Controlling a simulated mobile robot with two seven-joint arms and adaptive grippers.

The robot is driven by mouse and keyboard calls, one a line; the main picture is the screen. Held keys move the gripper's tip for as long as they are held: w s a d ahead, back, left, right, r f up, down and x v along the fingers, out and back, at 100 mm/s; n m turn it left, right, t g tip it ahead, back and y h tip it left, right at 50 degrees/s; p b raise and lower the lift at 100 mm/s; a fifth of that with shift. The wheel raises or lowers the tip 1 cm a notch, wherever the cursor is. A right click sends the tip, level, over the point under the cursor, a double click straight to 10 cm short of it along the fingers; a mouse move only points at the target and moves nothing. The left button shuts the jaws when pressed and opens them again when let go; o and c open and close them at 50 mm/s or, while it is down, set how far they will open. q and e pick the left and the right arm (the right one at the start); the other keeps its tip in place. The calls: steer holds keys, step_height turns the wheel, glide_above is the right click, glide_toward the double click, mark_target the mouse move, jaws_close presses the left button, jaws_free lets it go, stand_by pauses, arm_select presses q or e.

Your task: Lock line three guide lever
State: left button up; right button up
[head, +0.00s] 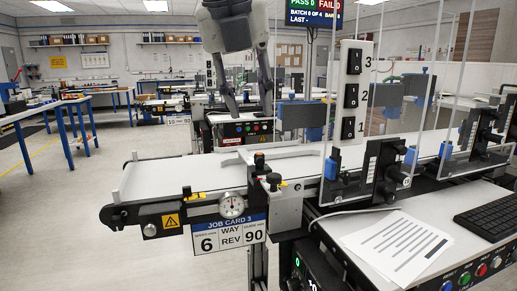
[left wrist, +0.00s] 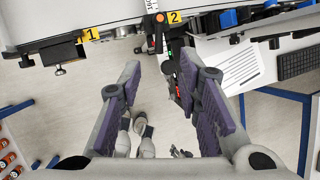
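The front conveyor (head: 190,172) carries a card reading JOB CARD 3 (head: 228,233). A black clamp-like fitting with a yellow tag (head: 272,181) stands at its near edge; I cannot tell for sure whether this is the guide lever or whether it is locked. In the left wrist view, a dark rod with an orange end (left wrist: 159,18) sits beside a yellow tag 2 (left wrist: 174,17). My left gripper (head: 247,112) hangs above and behind the conveyor, fingers apart and empty. In the left wrist view it (left wrist: 159,80) is also open, apart from the fittings. My right gripper is not in view.
A post with switches numbered 1 to 3 (head: 352,95) and clear panels (head: 430,100) rise right of the fitting. A round dial (head: 232,205) is on the conveyor's front. A paper (head: 398,245) and keyboard (head: 490,222) lie at right. The belt's left part is bare.

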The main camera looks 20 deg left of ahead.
mark_target(260, 158)
arm_select(q)
steer(key=x, duration=1.1)
steer(key=shift+s+f, duration=0.15)
steer(key=shift+f, duration=0.15)
jaws_close()
